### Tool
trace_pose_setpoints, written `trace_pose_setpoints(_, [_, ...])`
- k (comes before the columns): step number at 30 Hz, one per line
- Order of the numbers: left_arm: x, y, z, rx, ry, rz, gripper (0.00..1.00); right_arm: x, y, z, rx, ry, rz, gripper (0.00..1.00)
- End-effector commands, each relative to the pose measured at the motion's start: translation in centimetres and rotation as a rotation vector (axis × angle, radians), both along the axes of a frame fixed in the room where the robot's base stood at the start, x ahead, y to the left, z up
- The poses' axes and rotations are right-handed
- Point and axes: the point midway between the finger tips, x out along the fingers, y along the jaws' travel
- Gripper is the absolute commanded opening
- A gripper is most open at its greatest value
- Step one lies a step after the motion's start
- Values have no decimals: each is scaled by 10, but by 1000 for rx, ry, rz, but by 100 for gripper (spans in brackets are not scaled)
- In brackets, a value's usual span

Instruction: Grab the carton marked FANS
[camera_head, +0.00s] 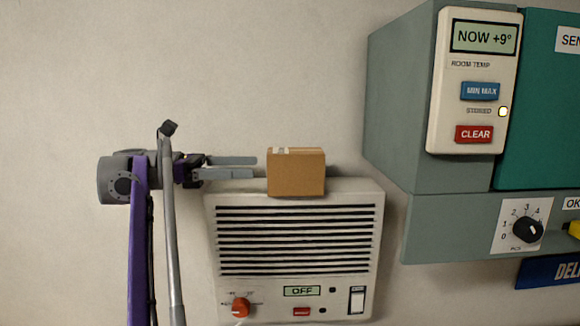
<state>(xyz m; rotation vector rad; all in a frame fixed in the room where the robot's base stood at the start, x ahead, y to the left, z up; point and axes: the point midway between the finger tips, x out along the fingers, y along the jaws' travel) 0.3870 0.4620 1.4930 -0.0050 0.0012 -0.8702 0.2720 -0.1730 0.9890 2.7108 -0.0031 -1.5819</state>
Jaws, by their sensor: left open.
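A small brown cardboard carton (297,174) sits on top of a cream wall unit with dark slats (215,240). A pale label or tape strip shows at its top left edge. I cannot read any FANS marking on the faces I see. My left gripper (255,167) comes in from the left, level with the carton. Its two grey fingers are open, one above the other in the picture, and point right. My right gripper is not in view.
The cream unit has an orange knob (240,307), a display reading OFF (302,291) and a white switch (357,300). At the right, a grey-green cabinet (400,110) carries a room temperature panel (473,80). The wall above the carton is clear.

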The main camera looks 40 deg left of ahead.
Motion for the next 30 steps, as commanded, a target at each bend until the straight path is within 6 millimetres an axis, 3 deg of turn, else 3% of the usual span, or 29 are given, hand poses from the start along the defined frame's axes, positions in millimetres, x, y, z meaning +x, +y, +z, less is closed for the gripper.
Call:
trace_pose_setpoints(5, [3, -4, -1, -1, 1, -2, 100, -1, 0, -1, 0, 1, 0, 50])
trace_pose_setpoints(12, [27, -32, -1, -1, 1, -4, 100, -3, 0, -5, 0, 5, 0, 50])
trace_pose_setpoints(30, [71, -80, -6, 0, 0, -2, 100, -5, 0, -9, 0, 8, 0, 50])
